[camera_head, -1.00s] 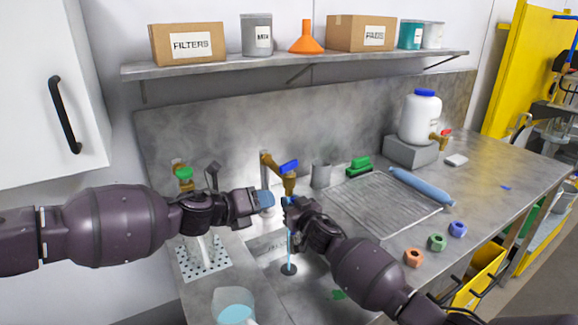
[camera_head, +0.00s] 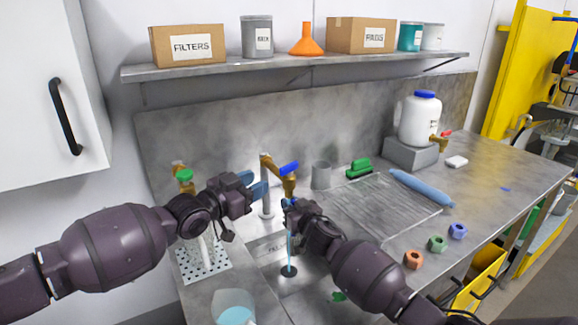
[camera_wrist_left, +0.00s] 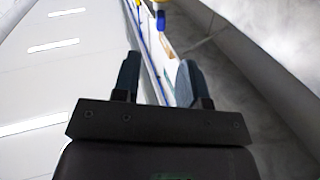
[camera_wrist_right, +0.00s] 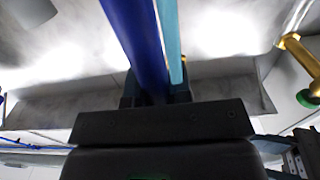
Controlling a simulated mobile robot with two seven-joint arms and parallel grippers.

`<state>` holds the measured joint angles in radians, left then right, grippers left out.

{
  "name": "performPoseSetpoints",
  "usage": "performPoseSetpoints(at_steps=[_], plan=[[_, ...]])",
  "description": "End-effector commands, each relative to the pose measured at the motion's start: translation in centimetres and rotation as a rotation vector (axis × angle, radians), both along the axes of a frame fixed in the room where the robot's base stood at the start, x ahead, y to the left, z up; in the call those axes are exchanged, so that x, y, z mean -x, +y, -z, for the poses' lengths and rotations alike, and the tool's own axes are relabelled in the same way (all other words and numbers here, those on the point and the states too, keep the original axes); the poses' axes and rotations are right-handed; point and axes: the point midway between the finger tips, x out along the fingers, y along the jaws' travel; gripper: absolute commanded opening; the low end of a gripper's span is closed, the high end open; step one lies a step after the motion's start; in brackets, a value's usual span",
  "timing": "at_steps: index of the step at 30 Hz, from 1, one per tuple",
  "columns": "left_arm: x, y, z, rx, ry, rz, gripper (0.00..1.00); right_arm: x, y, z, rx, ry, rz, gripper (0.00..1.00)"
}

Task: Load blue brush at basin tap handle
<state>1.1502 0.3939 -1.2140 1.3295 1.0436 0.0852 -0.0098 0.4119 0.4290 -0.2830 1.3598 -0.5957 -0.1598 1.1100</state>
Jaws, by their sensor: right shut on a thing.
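The basin tap (camera_head: 289,186) is brass with a blue handle (camera_head: 289,168) on top. A thin light-blue stream (camera_head: 289,245) runs below it to the drain. My right gripper (camera_head: 289,203) is just under the spout, shut on a dark blue bar (camera_wrist_right: 134,30), which I take for the blue brush. No bristles show, and in the head view the gripper mostly hides it. A light-blue strip (camera_wrist_right: 174,40) runs beside the bar in the right wrist view. My left gripper (camera_head: 260,186) is open and empty, left of the blue handle; its fingers stand apart in the left wrist view (camera_wrist_left: 157,80).
A second tap with a green handle (camera_head: 184,175) stands behind my left arm. A green brush (camera_head: 359,168), a blue roll (camera_head: 421,187) and a ribbed drainboard (camera_head: 375,215) lie right. A clear cup (camera_head: 234,308) is at the front. The shelf (camera_head: 300,65) overhangs the back.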

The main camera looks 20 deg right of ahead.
Motion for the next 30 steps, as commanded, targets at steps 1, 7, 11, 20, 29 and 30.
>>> performPoseSetpoints(at_steps=[1, 7, 11, 20, 29, 30], plan=[[0.0, 0.0, 0.0, 0.032, 0.06, -0.003, 0.39, 0.0, 0.0, 0.0, 0.0, 0.0, 0.0, 0.0], [-0.1, -0.1, -0.1, 0.082, 0.154, -0.004, 0.39, 0.0, 0.0, 0.0, 0.0, 0.0, 0.0, 0.0], [-0.4, -0.8, -0.2, 0.085, 0.159, -0.003, 0.39, 0.0, 0.0, 0.0, 0.0, 0.0, 0.0, 0.0], [-1.9, -4.3, -0.1, 0.08, 0.156, -0.002, 0.39, 0.0, 0.0, 0.0, 0.0, 0.0, 0.0, 0.0], [-3.3, -7.3, -0.1, 0.081, 0.156, -0.003, 0.39, 0.0, 0.0, 0.0, 0.0, 0.0, 0.0, 0.0], [-3.5, -7.6, -0.1, 0.08, 0.155, -0.003, 0.39, 0.0, 0.0, 0.0, 0.0, 0.0, 0.0, 0.0]])
